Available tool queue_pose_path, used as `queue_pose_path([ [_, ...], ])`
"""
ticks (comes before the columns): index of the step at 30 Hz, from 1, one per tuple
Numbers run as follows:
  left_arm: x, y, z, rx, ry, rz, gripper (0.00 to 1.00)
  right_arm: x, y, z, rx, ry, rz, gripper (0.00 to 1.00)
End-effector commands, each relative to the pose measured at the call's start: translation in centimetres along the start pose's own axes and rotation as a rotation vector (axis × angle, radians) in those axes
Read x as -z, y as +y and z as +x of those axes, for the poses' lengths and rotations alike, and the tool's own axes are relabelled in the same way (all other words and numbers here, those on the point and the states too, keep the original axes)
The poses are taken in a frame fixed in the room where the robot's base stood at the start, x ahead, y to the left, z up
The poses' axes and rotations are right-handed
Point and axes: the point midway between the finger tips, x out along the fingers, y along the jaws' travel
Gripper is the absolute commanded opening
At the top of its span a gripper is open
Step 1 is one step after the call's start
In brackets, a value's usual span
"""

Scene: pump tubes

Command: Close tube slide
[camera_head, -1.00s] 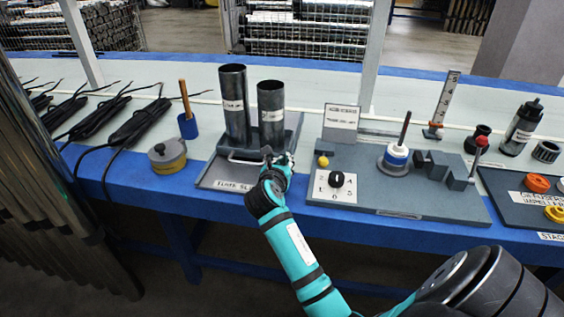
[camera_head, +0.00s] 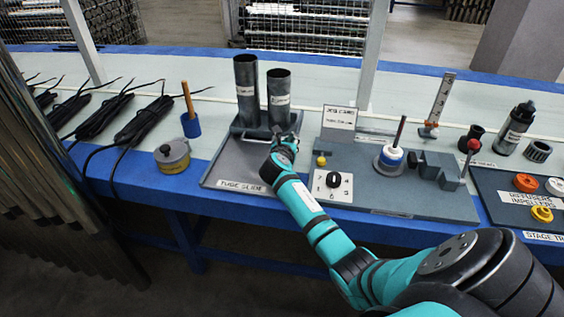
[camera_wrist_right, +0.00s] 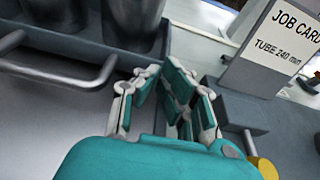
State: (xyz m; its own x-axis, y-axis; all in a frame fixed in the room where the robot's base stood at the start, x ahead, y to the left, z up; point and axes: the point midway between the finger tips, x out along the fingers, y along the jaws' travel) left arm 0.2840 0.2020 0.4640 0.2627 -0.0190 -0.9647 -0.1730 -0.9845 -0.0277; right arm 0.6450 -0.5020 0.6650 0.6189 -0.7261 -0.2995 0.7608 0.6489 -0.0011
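The tube slide has a grey base plate (camera_head: 235,165) lettered TUBE SLIDE at its front edge. Its carriage (camera_wrist_right: 85,30) sits at the back of the plate and bears two dark upright tubes, a left one (camera_head: 246,90) and a right one (camera_head: 279,97). A grey bar handle (camera_wrist_right: 60,76) sticks out from the carriage front in the right wrist view. My right gripper (camera_head: 284,140) is at the carriage's front right corner, its fingertips (camera_wrist_right: 160,68) close together against or just before the front wall. The handle lies left of the fingers, not between them. My left gripper is out of view.
Right of the slide stand a job card (camera_head: 338,118), a yellow knob (camera_head: 321,161) and a grey fixture board (camera_head: 400,195) with a red-tipped lever (camera_head: 473,146). A round tin (camera_head: 172,155) and black cable bundles (camera_head: 145,120) lie to the left. The front of the base plate is clear.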

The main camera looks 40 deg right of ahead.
Motion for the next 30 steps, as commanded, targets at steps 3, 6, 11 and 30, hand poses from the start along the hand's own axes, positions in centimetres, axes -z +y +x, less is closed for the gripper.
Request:
queue_pose_path([
  [3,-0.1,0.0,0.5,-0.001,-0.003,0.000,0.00,-0.7,0.1,1.9,-0.001,-0.001,-0.001,0.00],
  [6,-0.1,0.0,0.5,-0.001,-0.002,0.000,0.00,-1.1,0.1,3.1,-0.001,-0.001,0.000,0.00],
  [11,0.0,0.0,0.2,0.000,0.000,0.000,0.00,-1.4,0.1,4.5,-0.001,0.000,0.001,0.00],
  [30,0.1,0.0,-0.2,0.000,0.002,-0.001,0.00,-2.1,0.1,5.6,-0.003,-0.005,0.002,0.00],
])
